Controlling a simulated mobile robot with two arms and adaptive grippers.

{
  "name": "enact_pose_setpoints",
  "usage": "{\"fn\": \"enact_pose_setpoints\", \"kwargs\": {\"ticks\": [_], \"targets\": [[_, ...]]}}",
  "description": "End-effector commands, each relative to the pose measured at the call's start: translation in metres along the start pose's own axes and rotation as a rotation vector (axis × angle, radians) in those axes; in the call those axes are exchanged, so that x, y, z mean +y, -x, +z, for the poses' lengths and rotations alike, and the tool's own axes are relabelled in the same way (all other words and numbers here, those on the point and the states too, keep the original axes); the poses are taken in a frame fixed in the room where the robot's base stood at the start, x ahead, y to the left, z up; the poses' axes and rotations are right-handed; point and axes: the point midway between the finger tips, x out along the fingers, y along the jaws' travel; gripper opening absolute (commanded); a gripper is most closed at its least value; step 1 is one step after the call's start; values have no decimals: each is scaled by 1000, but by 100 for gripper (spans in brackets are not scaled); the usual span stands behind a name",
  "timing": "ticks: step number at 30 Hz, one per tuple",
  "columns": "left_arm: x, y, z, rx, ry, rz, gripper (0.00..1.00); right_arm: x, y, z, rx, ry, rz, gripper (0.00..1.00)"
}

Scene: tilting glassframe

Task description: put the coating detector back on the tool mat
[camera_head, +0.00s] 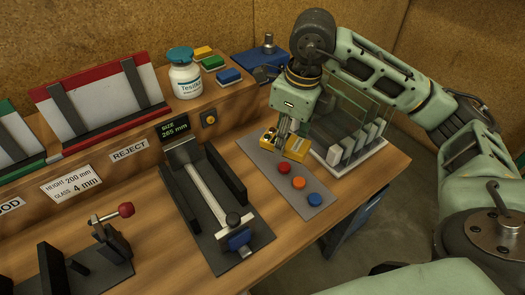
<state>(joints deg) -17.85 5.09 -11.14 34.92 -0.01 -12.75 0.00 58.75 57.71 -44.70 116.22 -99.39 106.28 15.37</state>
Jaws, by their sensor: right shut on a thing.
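A yellow device with dark parts, which looks like the coating detector (297,150), is at the back end of a grey mat (262,155), which looks like the tool mat. My right gripper (284,133) comes down from above and is shut on the yellow device. The gripper hides part of the device. I cannot tell whether the device touches the mat or hangs just above it. My left gripper is not in view.
Red, orange and blue round pieces (299,182) lie on the mat's front part. A rack with upright glass panes (348,148) stands close right of the gripper. A black measuring fixture (212,205) is left. A white bottle (185,78) stands on the raised shelf.

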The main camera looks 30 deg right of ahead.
Motion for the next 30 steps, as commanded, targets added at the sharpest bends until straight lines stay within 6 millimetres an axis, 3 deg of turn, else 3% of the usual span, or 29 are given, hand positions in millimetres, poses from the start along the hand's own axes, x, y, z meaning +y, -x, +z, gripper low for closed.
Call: {"fn": "enact_pose_setpoints", "kwargs": {"ticks": [6,12,17,30], "targets": [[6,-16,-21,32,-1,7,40,-25,-6,-6,1,-527,-64,7],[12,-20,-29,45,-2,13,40,-37,-5,-11,1,-796,-96,7],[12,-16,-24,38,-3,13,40,-42,-11,-1,3,-853,-99,7],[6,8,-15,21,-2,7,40,-68,-76,79,3,-851,-101,7]]}}
